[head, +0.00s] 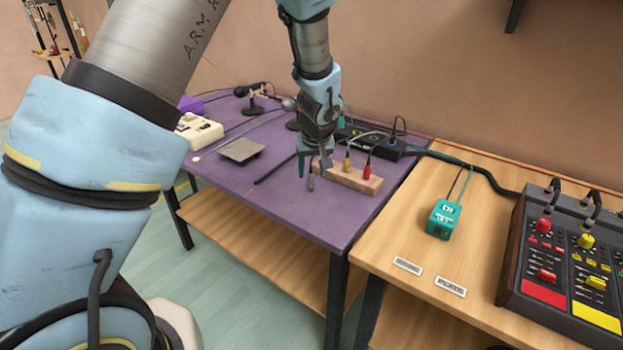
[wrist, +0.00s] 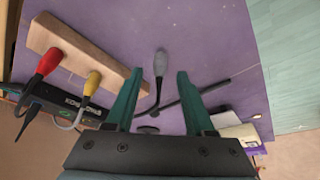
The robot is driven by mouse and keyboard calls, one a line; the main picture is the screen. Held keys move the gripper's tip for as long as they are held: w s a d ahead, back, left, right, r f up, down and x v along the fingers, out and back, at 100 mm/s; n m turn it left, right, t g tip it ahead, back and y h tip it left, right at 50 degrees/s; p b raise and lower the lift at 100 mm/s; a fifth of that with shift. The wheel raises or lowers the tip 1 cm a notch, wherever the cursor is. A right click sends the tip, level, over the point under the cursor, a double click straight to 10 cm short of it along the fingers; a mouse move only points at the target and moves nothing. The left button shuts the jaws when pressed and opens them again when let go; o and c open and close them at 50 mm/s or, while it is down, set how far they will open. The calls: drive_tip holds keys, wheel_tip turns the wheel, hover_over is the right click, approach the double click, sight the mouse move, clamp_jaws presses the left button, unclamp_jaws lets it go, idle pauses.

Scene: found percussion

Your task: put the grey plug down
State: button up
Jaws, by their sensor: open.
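The grey plug (head: 311,183) is on the purple table (head: 290,205), just left of the wooden block (head: 345,178). In the wrist view the plug (wrist: 160,62) shows between and just beyond my fingertips, its dark cable running back toward my gripper. My gripper (head: 314,168) points down above the plug. Its two teal fingers (wrist: 160,75) are apart, with a gap on either side of the plug. I cannot tell for sure whether the plug stands or lies.
A yellow plug (head: 347,164) and a red plug (head: 367,172) stand in the wooden block. A black rod (head: 275,168) and a grey plate (head: 241,151) lie to the left. A black box (head: 385,146) is behind. The table's front part is clear.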

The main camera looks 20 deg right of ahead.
drive_tip(key=b+v, duration=0.1)
drive_tip(key=v, duration=0.7)
drive_tip(key=w+a, duration=0.2)
drive_tip(key=a, duration=0.8)
drive_tip(key=s+a+n+g, duration=0.1)
drive_tip(key=s+a, duration=0.3)
drive_tip(key=a, duration=0.8)
drive_tip(key=s+a+n+g+y, duration=0.1)
drive_tip(key=s+a, duration=0.3)
drive_tip(key=a, duration=0.9)
drive_tip(key=shift+a+r+g, duration=0.2)
drive_tip(key=shift+r+g, duration=0.1)
drive_tip(key=shift+r, duration=0.15)
